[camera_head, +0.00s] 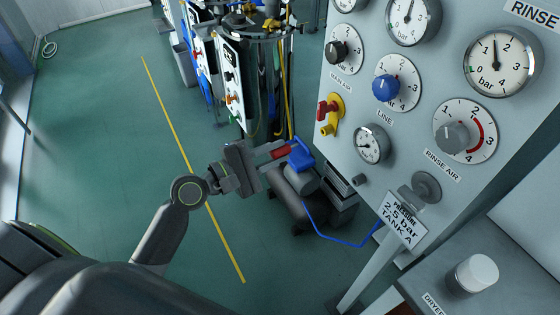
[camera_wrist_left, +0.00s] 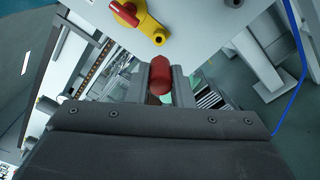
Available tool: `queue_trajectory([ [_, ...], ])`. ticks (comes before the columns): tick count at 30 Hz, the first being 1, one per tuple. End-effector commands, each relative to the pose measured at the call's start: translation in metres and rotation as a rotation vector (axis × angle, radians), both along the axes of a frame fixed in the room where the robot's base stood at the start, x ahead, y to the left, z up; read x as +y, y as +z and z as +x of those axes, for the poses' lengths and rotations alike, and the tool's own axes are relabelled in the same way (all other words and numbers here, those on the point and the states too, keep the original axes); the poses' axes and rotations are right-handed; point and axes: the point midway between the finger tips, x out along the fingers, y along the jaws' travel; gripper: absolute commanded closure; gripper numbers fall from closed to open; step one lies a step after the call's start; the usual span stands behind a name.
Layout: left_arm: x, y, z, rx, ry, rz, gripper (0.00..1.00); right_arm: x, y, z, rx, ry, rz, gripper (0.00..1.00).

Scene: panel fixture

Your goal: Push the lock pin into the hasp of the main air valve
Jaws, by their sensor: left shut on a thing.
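The main air valve (camera_head: 329,113) has a yellow body and a red handle and sits on the left side of the grey panel. In the left wrist view the valve (camera_wrist_left: 140,20) is at the top, and its yellow tab (camera_wrist_left: 158,38) with a dark spot faces me. My left gripper (camera_head: 282,152) is shut on the red lock pin (camera_head: 279,153), below and left of the valve, apart from it. In the left wrist view the pin (camera_wrist_left: 160,76) stands between the two fingers, short of the yellow tab. The pin's far end is hard to make out. My right gripper is not in view.
The panel (camera_head: 350,88) carries several gauges and knobs, including a blue knob (camera_head: 386,87). A pressure sign (camera_head: 402,218) hangs at its lower edge. A compressor with a blue hose (camera_head: 345,242) stands below. Green floor (camera_head: 110,120) at left is open.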

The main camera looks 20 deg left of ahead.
Motion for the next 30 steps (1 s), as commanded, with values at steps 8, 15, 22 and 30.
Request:
queue_trajectory([
  [8,0.000,0.000,0.001,0.002,-0.003,-0.002,1.00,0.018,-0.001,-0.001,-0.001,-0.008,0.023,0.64],
  [15,-0.003,0.001,0.004,-0.001,-0.001,-0.004,1.00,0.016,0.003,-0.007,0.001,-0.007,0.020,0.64],
  [22,-0.016,0.002,0.021,-0.001,-0.002,-0.006,1.00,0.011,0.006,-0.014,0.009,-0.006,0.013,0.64],
  [30,-0.030,0.001,0.039,0.000,-0.001,-0.003,1.00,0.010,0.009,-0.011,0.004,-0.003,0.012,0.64],
])
